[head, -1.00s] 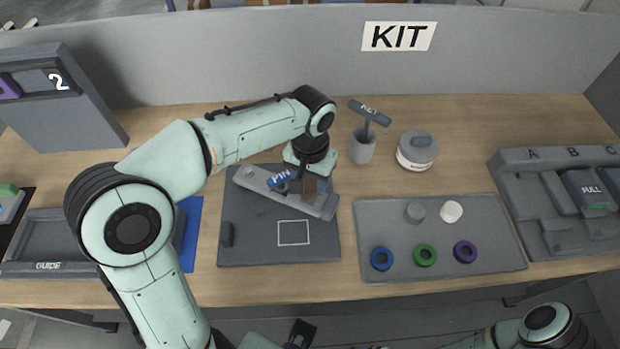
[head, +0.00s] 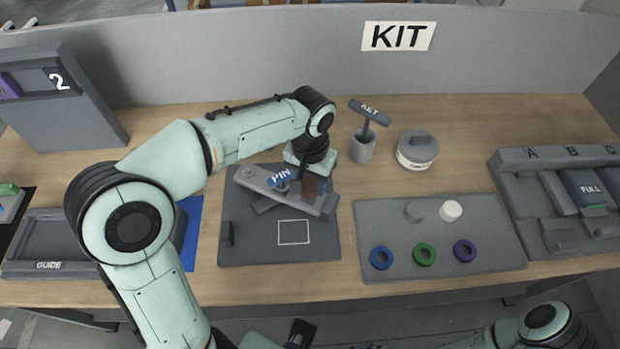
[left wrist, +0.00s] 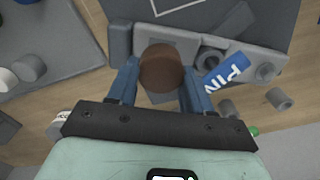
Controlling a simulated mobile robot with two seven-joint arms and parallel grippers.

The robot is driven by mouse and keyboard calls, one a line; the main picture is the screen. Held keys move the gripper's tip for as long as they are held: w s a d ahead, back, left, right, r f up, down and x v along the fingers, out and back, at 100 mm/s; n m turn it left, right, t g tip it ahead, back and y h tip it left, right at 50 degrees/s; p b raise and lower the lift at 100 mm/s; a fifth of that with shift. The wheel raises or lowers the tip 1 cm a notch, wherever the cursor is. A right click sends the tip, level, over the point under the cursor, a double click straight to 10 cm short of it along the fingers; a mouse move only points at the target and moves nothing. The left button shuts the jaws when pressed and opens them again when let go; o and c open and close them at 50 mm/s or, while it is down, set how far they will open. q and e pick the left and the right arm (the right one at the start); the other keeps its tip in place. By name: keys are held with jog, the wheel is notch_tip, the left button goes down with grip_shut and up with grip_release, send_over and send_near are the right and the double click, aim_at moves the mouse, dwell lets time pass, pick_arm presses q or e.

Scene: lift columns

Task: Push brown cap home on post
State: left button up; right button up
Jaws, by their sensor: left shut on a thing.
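The brown cap (left wrist: 161,68) is a round brown piece between the two blue fingers of my left gripper (left wrist: 161,84) in the left wrist view. The gripper is shut on it. In the head view the cap (head: 311,188) shows as a small brown patch under my left gripper (head: 312,178), at the right end of a grey bar (head: 256,179) on the dark board. The post is hidden beneath the cap, so I cannot tell how deep the cap sits.
A blue PIN tag (head: 281,179) lies on the bar, close beside the cap. The dark board (head: 255,248) has a white square outline. To its right are a KEY tool in a cup (head: 362,150), a lidded round tin (head: 416,152) and a grey tray (head: 390,215) with coloured rings.

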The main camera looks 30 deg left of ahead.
pick_arm(q)
jog(key=shift+s+f, duration=0.1)
jog(key=shift+f, duration=0.1)
jog(key=o, duration=1.5)
jog(key=shift+r, duration=0.1)
jog(key=shift+r, duration=0.25)
pick_arm(e)
jog(key=shift+w+r, duration=0.1)
jog(key=shift+r, duration=0.1)
pick_arm(q)
jog(key=shift+r+p, duration=0.8)
pick_arm(e)
jog(key=shift+w+r, duration=0.3)
jog(key=shift+r, duration=0.4)
pick_arm(q)
jog(key=shift+r+p, duration=0.55)
jog(key=shift+r, duration=0.25)
jog(key=shift+r+p, duration=1.15)
jog(key=shift+r, duration=0.55)
pick_arm(e)
jog(key=r, duration=0.1)
jog(key=w+r, duration=0.2)
jog(key=r, duration=0.1)
jog(key=shift+w, duration=0.25)
